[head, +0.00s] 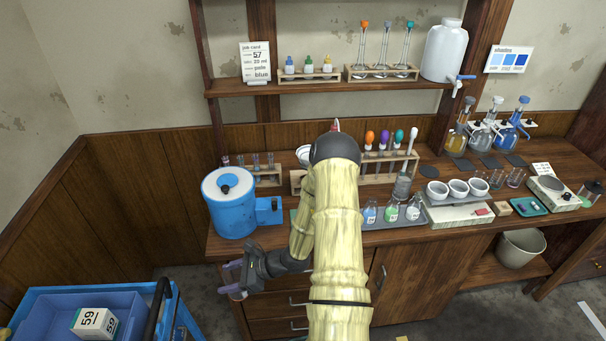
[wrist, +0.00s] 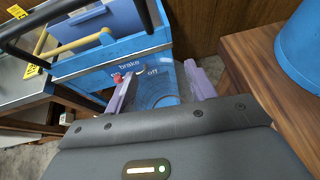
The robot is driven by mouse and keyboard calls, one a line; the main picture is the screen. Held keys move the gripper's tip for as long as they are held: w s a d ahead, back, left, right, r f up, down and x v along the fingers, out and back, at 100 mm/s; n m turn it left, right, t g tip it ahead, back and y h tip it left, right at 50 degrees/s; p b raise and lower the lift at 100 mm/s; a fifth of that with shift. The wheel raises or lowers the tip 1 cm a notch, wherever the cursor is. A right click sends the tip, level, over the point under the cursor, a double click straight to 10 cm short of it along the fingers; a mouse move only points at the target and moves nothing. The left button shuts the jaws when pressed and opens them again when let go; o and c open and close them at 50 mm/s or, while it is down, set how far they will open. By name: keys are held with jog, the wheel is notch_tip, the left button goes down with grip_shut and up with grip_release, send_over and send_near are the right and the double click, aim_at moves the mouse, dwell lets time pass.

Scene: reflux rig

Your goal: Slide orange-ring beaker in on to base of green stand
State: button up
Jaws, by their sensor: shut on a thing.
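My gripper (head: 231,278) hangs low in front of the bench's left end, its purple fingers pointing left. In the wrist view my gripper (wrist: 158,80) is closed on a clear glass vessel (wrist: 163,92), seen as faint round outlines between the fingers. I cannot make out an orange ring on it, so I cannot tell whether it is the orange-ring beaker. The glass is barely visible in the head view. I cannot pick out a green stand; my arm covers part of the bench middle.
A blue cart (head: 95,290) stands at lower left, also close beyond the fingers in the wrist view (wrist: 110,55). A blue drum (head: 230,203) stands on the bench's (head: 225,245) left end. Racks, bottles and white bowls (head: 458,188) crowd the bench.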

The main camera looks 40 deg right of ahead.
jog(key=w+d+r+m+t+h+p, duration=0.1)
jog(key=d+r+m+t+h+p, duration=0.4)
jog(key=d+r+m+h+p, duration=0.5)
jog(key=d+r+p, duration=0.6)
jog(key=d+r, duration=0.6)
jog(key=d, duration=0.4)
jog(key=shift+d+r, duration=0.3)
jog(key=shift+d, duration=0.1)
jog(key=shift+f, duration=0.1)
notch_tip(320, 180, down, 18)
jog(key=b, duration=1.1)
jog(key=shift+f, duration=0.15)
jog(key=w+d, duration=0.6)
jog(key=w, duration=0.1)
jog(key=shift+w+d+r, duration=0.1)
jog(key=shift+d+r, duration=0.25)
jog(key=shift+w+d+f+b, duration=0.15)
jog(key=shift+f+b, duration=0.15)
jog(key=shift+b, duration=0.15)
jog(key=shift+f, duration=0.15)
jog(key=shift+f+b, duration=0.2)
jog(key=shift+b, duration=0.25)
